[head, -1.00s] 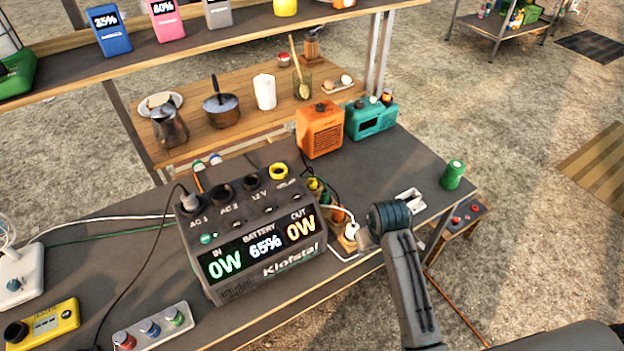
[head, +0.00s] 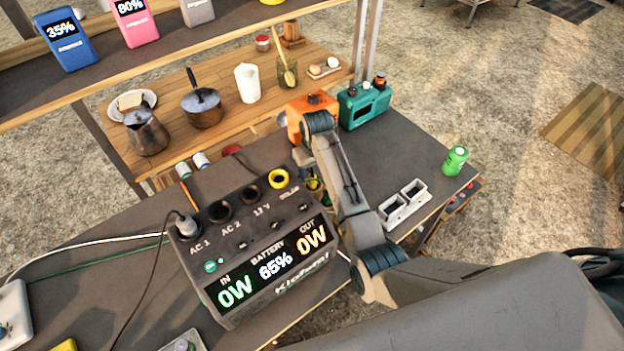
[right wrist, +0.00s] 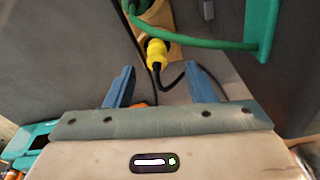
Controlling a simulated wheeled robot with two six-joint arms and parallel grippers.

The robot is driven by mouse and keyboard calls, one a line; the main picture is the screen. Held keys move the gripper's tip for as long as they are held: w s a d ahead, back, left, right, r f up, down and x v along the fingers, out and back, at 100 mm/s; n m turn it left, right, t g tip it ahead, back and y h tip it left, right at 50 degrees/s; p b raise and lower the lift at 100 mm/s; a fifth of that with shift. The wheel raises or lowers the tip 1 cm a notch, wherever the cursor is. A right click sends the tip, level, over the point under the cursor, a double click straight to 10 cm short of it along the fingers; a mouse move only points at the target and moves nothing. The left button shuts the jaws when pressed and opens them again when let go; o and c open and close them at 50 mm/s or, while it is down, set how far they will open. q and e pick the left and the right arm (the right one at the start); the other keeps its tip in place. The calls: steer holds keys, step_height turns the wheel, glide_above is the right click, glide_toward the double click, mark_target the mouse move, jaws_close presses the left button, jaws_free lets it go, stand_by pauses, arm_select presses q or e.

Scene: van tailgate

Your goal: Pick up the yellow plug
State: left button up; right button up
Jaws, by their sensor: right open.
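The yellow plug (right wrist: 156,50) is in the right wrist view, on a wooden piece with a black cable running from it. My right gripper (right wrist: 160,76) is open, its two blue fingers on either side of and short of the plug, with nothing between them. In the head view the right gripper (head: 305,160) is down behind the power station, partly hidden by my own arm. A small bit of yellow there (head: 314,184) looks like the plug. My left gripper is not in view.
The power station (head: 262,255), with a yellow-ringed socket, stands just left of my right arm. Behind are an orange box (head: 299,112) and a teal box (head: 364,108). A white two-cup holder (head: 403,204) and a green can (head: 455,160) stand right. A green cable (right wrist: 200,42) crosses beside the plug.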

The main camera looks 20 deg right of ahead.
mark_target(313, 174)
steer(key=shift+w+f, duration=0.2)
steer(key=shift+f, duration=0.15)
steer(key=shift+w+d+f+p, duration=0.1)
steer(key=shift+w+f+p, duration=0.1)
steer(key=shift+f+p, duration=0.35)
steer(key=shift+w+d+f+p, duration=0.15)
steer(key=shift+f+p, duration=0.15)
steer(key=shift+f, duration=0.4)
step_height(313, 174, down, 2)
steer(key=shift+a, duration=0.1)
steer(key=shift+w+f, duration=0.15)
steer(key=shift+f, duration=0.1)
steer(key=c, duration=0.8)
steer(key=shift+c, duration=1.2)
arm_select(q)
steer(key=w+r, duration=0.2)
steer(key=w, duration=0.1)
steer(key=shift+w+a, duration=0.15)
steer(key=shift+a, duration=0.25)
